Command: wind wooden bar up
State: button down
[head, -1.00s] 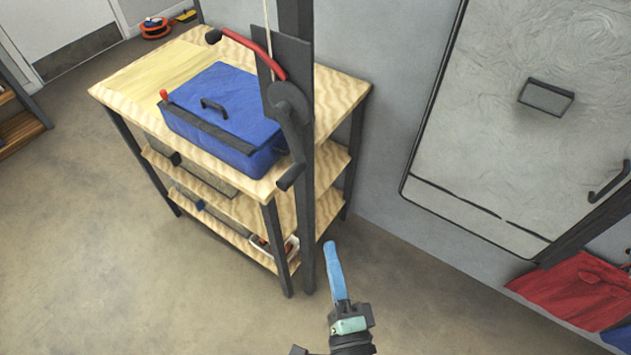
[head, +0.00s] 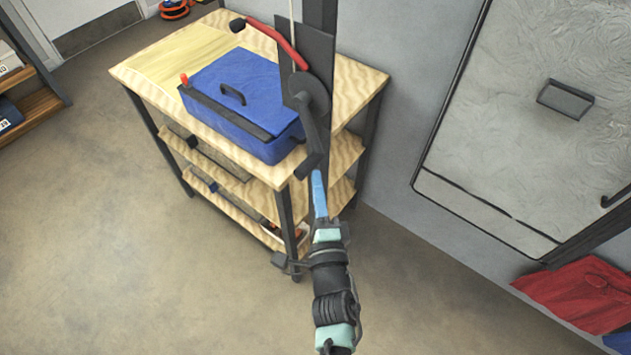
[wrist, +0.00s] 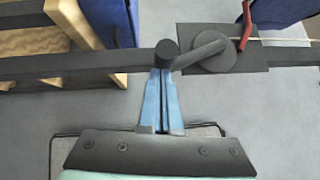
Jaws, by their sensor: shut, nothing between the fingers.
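A dark winch crank (head: 318,118) is mounted on a plate on an upright dark post (head: 319,15). Its arm hangs down and ends in a stubby dark handle (head: 308,163). The handle also shows end-on in the wrist view (wrist: 167,52), left of the round hub (wrist: 212,52). A red lever (head: 281,42) and a pale rope (head: 292,12) are at the winch. My gripper (head: 318,174) has its blue fingers shut and empty, with the tips at the handle's end. I cannot tell whether they touch. The wooden bar is not in view.
A wooden shelf table (head: 160,72) stands beside the post, with a blue toolbox (head: 235,95) on top near the crank. A framed grey panel (head: 520,130) is on the wall at right, with red cloth (head: 575,290) below. The floor at left is clear.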

jog(key=shift+w+a+r, duration=0.1)
jog(key=shift+a+r, duration=0.05)
jog(key=shift+a, duration=0.1)
